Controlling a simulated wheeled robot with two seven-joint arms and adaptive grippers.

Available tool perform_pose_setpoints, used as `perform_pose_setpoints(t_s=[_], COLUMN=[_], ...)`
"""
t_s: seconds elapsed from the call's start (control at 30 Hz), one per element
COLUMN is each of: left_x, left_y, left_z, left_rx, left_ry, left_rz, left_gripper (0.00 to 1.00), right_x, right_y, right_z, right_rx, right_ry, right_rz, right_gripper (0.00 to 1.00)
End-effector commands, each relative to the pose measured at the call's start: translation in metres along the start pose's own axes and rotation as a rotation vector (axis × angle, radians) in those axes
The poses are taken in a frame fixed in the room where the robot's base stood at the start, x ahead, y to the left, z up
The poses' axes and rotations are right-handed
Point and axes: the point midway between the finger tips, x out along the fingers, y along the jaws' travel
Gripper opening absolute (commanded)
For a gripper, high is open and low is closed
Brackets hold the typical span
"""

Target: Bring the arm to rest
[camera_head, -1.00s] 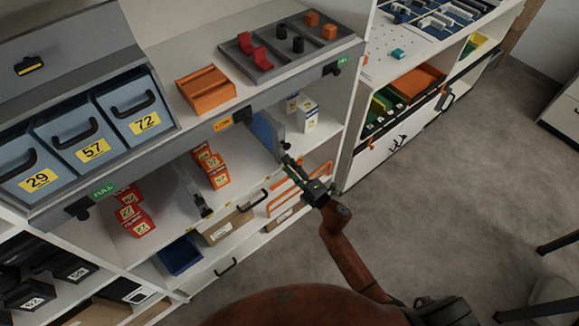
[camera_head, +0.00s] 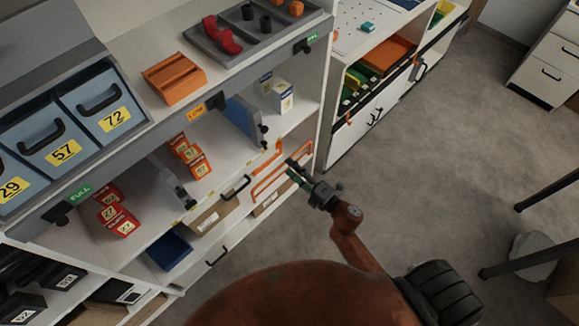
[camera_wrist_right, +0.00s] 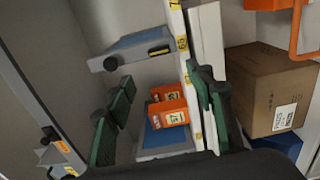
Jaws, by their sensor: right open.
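My right arm, reddish brown, rises from the bottom of the head view. Its right gripper (camera_head: 298,174) is in front of the shelving, near an orange wire rack (camera_head: 268,180) on the lower level. In the right wrist view its green fingers stand apart, with nothing held between them (camera_wrist_right: 160,95). Beyond the fingers are orange boxes (camera_wrist_right: 168,108) on a shelf. My left gripper is in neither view.
The shelving holds blue bins (camera_head: 100,108), red boxes (camera_head: 117,214), a white box (camera_head: 283,96), a blue divider (camera_head: 244,120) and a cardboard carton (camera_head: 212,217). A white cabinet (camera_head: 357,136) stands beyond. Grey floor (camera_head: 440,150) on the right is open; dark table legs (camera_head: 530,255) show at the right edge.

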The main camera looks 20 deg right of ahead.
Motion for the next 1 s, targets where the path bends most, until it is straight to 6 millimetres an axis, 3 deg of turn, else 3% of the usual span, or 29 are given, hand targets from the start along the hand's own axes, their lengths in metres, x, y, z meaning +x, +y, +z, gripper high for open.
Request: perform_pose_setpoints(t_s=[0.4,0.47,0.53,0.67,0.77,0.87,1.0], left_x=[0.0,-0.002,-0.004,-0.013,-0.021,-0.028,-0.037], left_y=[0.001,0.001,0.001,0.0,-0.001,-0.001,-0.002], left_z=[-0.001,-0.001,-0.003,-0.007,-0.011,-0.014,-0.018], left_rx=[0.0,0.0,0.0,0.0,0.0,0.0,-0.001], left_ry=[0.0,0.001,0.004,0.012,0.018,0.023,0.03], left_rz=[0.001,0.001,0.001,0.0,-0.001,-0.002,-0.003], left_gripper=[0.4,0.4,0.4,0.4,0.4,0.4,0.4], right_x=[0.0,-0.001,-0.005,-0.025,-0.054,-0.091,-0.156], right_y=[-0.002,-0.008,-0.028,-0.094,-0.161,-0.224,-0.305], right_z=[0.0,0.003,0.008,0.024,0.034,0.037,0.031], right_rx=[0.004,0.024,0.075,0.249,0.415,0.569,0.764], right_ry=[-0.001,-0.01,-0.032,-0.117,-0.212,-0.313,-0.467], right_rz=[-0.003,-0.015,-0.05,-0.166,-0.278,-0.384,-0.527], right_gripper=[0.49,0.49,0.49,0.49,0.49,0.49,0.49])
